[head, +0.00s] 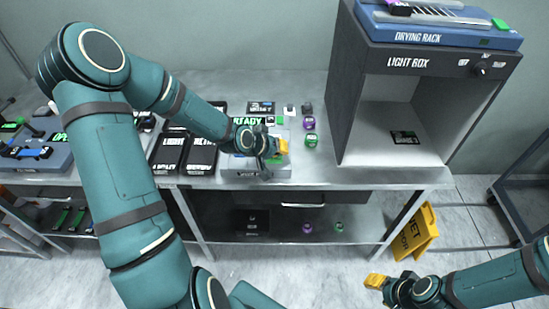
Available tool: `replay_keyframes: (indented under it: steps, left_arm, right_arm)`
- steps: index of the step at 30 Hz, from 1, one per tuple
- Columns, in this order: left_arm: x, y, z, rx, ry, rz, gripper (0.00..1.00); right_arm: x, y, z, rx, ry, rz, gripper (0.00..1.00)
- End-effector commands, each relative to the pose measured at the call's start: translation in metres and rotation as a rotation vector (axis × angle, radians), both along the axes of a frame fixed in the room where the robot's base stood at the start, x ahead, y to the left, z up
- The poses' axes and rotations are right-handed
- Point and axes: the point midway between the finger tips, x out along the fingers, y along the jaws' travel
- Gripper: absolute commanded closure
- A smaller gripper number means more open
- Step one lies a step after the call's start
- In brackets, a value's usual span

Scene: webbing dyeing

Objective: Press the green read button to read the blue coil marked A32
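A grey device with a lit green READY display (248,121) stands on the bench. My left gripper (281,147) is at the front right of this device, with its yellow fingertips low over the top. A small green patch, possibly the green read button, shows right beside the fingertips; I cannot tell whether they touch it. The gripper and wrist hide part of the device top. A blue coil marked A32 cannot be made out. My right gripper (376,282) is low at the right, in front of the bench and away from the device.
The light box (348,90) stands right of the device, with the drying rack (440,38) on top. A purple bottle (309,123) and a green bottle (311,140) stand between. Black labelled trays (167,154) lie left. A yellow floor sign (418,235) stands by the bench.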

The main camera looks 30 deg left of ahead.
Motion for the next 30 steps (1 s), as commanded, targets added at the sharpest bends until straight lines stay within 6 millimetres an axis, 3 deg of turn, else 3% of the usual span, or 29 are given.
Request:
replay_keyframes:
  steps: [30]
  left_arm:
    - [0.0, 0.0001, -0.0074, 0.0, 0.0, 0.0, 1.0]
  right_arm:
    - [0.0, 0.0, -0.0053, 0.0, 0.0, 0.0, 0.53]
